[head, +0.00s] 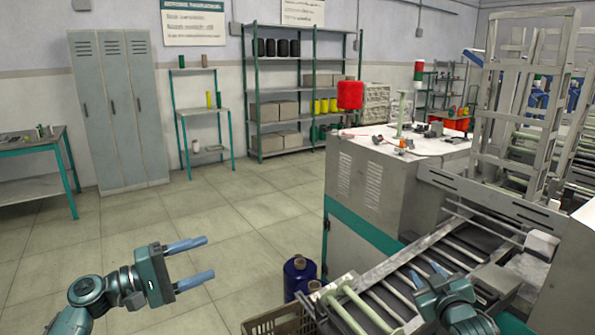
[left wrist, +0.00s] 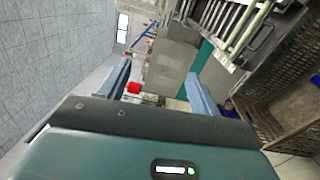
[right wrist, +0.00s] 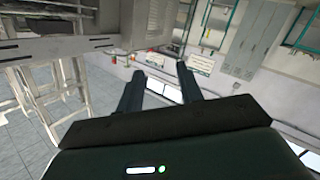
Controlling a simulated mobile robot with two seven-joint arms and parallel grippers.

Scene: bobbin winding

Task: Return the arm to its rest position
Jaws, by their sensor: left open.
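My left gripper (head: 209,257) is over open floor at the lower left of the head view, its two blue fingers spread apart with nothing between them. The left wrist view also shows these fingers (left wrist: 157,72) apart and empty. My right gripper (head: 427,270) is at the lower right of the head view, in front of the roller bed (head: 385,290) of the machine. Its fingers (right wrist: 160,72) are apart and empty in the right wrist view. I cannot tell how far it is above the rollers.
A dark blue spool (head: 298,275) and a crate (head: 268,325) are on the floor between my arms. Lockers (head: 120,110) stand at the back left. The floor (head: 220,205) left of the machine is free.

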